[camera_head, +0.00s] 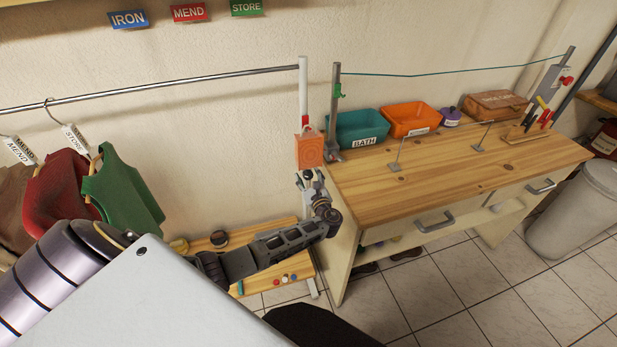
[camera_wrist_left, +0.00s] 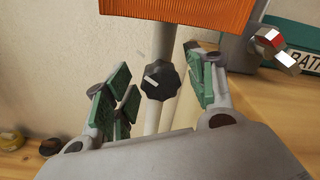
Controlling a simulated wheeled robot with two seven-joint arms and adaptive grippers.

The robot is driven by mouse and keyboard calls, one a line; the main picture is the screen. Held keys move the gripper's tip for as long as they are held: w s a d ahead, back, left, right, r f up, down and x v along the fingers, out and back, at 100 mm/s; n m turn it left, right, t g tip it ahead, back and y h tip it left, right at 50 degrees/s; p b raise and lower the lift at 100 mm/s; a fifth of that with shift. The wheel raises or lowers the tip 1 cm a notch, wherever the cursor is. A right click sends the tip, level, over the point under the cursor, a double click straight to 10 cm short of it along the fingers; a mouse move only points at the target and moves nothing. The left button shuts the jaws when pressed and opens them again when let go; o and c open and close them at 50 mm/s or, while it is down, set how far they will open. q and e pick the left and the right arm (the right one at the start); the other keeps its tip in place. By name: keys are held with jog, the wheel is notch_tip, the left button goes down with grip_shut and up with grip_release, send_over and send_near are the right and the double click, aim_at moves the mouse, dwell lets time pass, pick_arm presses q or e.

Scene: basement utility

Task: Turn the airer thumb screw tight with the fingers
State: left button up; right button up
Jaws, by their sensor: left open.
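The thumb screw is a black lobed knob (camera_wrist_left: 161,80) with a white mark, seen face-on in the left wrist view. It sits on a grey post (camera_wrist_left: 163,40) just below an orange block (camera_wrist_left: 175,12). In the head view the orange block (camera_head: 309,150) is on the white upright post (camera_head: 303,90) at the bench's left end. My left gripper (camera_head: 312,182) is just below the block; its fingers partly hide that area. In the wrist view my left gripper (camera_wrist_left: 166,84) is open, its green pads either side of the knob, with gaps visible. My right gripper is not in view.
The wooden workbench (camera_head: 430,190) stands right of the gripper, with a teal BATH bin (camera_head: 362,128) and an orange bin (camera_head: 410,117). A rail (camera_head: 150,87) with hanging clothes (camera_head: 118,195) is at left. A low wooden shelf (camera_head: 265,240) is below the arm.

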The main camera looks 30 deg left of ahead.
pick_arm(q)
jog(key=v, duration=1.2)
jog(key=shift+a+f, duration=0.1)
dwell(0.4)
jog(key=s+f+n+g+h, duration=0.15)
jog(key=s+f, duration=0.35)
jog(key=f, duration=0.6)
jog(key=s+a+f+n+g+h, duration=0.1)
jog(key=s+f+g+h, duration=0.3)
jog(key=f, duration=0.7)
jog(key=s+f+n+g+h, duration=0.15)
jog(key=s+f, duration=0.45)
jog(key=f, duration=0.6)
jog(key=s+d+f+n+g+h, duration=0.1)
jog(key=s+f+n, duration=0.4)
jog(key=s, duration=0.6)
jog(key=s+d+f+n+g+h, duration=0.1)
jog(key=s+f+n, duration=0.4)
jog(key=s, duration=0.7)
jog(key=s+d+f+n+g+h, duration=0.1)
jog(key=s+d+f+n+h, duration=0.2)
jog(key=s+f, duration=0.5)
jog(key=s+n+h, duration=0.1)
jog(key=s, duration=0.2)
jog(key=shift+s+d+n+g+h, duration=0.25)
jog(key=shift+s+n+g+h, duration=0.05)
jog(key=shift+s+n+h, duration=0.1)
jog(key=shift+s+f, duration=0.1)
jog(key=shift+f, duration=0.05)
